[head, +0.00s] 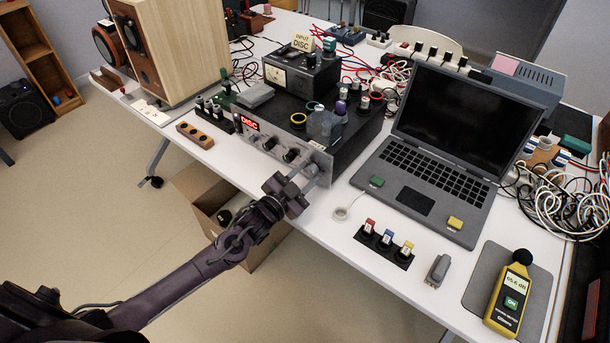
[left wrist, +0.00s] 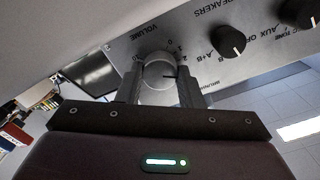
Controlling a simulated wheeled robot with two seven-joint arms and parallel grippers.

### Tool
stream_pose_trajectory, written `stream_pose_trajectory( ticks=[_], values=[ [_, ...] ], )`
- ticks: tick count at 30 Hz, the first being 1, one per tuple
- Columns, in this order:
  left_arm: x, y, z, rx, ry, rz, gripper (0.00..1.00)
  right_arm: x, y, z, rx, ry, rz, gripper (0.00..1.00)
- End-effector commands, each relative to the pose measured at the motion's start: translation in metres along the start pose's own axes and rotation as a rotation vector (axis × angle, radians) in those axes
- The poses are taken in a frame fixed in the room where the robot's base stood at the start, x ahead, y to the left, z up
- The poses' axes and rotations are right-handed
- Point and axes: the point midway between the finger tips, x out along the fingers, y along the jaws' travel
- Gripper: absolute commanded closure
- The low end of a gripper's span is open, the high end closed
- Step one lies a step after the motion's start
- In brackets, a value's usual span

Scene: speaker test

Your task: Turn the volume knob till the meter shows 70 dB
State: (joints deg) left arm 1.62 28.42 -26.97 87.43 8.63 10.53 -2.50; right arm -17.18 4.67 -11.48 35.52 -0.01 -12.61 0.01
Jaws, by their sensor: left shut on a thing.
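My left gripper (head: 308,176) is at the right end of the amplifier's silver front panel (head: 275,147). In the left wrist view its two fingers (left wrist: 159,88) are shut on the round silver volume knob (left wrist: 158,70), one on each side. The knob sits below the VOLUME lettering, and a short dark mark on its face points toward the right-hand finger. In the head view the gripper mostly hides the knob. The yellow sound meter (head: 508,297) lies on a grey mat at the table's right front. Its small display seems to read in the sixties dB; the digits are unclear. My right gripper is out of view.
An open laptop (head: 430,170) stands right of the amplifier. A tape roll (head: 341,213), a holder with coloured-top plugs (head: 384,247) and a small grey block (head: 438,270) lie in front. Tangled cables (head: 565,205) fill the right side. A cardboard box (head: 205,190) sits on the floor below.

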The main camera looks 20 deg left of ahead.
Motion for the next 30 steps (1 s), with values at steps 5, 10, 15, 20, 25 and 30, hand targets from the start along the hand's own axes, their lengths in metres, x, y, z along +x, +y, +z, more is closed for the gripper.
stream_pose_trajectory(
  ticks=[5, 10, 15, 20, 25, 30],
  values=[
    [-0.0001, 0.0003, 0.0004, 0.124, 0.000, 0.002, 0.89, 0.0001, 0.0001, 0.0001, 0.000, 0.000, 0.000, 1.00],
    [0.0000, 0.0001, 0.0003, 0.210, 0.000, 0.000, 0.89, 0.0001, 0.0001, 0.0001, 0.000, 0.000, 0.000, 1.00],
    [0.0000, 0.0004, 0.0003, 0.259, 0.000, 0.001, 0.89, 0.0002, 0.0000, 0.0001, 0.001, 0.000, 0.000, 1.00],
    [-0.0001, 0.0007, 0.0003, 0.280, 0.000, 0.001, 0.89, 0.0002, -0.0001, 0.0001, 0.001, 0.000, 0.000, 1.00],
    [-0.0001, 0.0008, 0.0003, 0.284, 0.000, 0.002, 0.89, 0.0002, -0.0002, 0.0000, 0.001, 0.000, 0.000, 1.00],
    [-0.0002, 0.0008, 0.0004, 0.283, 0.000, 0.002, 0.89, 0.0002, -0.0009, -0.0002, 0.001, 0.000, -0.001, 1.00]
  ],
)
